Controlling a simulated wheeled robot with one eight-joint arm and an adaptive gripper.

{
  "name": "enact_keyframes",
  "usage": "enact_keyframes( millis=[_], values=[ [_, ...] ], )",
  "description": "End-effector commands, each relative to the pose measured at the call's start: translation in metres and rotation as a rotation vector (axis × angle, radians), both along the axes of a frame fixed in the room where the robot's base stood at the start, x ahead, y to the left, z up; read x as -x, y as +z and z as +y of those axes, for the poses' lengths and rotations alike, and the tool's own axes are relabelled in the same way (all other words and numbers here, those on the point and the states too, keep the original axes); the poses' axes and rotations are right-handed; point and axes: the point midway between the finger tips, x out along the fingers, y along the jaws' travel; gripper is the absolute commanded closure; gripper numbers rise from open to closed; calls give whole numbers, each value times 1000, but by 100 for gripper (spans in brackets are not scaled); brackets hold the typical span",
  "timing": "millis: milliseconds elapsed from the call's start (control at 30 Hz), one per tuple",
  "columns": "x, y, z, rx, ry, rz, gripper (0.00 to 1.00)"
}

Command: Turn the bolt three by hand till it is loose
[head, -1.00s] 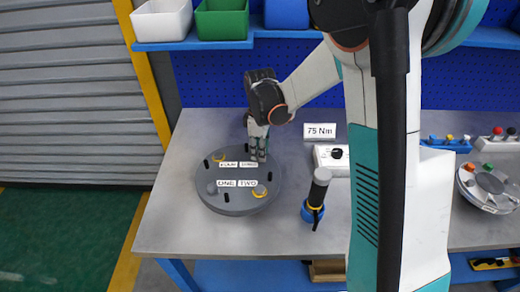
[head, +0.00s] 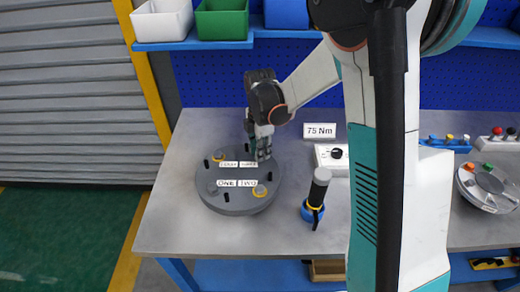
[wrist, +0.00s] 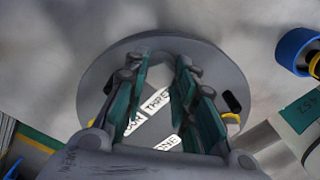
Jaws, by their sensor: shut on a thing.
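A round grey flanged cover (head: 215,203) lies on the bench, with labels ONE, TWO, THREE and FOUR on top. My gripper (head: 262,156) points down at its far right edge, beside the THREE label (head: 248,165). Its fingers are shut on bolt three, which they hide in both views. Bolt one (head: 212,187) is at the near left.
A dark upright tool in a blue ring holder (head: 307,212) stands right of the cover. Behind it are a 75 Nm sign (head: 319,131) and a white box with a black knob (head: 325,158). Short black posts rise around the cover. The bench (head: 170,225) is clear at the left.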

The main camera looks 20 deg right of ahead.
Motion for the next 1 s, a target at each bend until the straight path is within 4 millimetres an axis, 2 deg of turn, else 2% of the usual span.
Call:
enact_keyframes(
  millis=[600, 633, 700, 1000],
  values=[
    [1, -1, 1, 0, 41, 3, 99],
    [1, -1, 1, 0, 41, 3, 68],
    [1, -1, 0, -1, 41, 2, 55],
    [1, 0, 0, 0, 40, 1, 55]
  ],
)
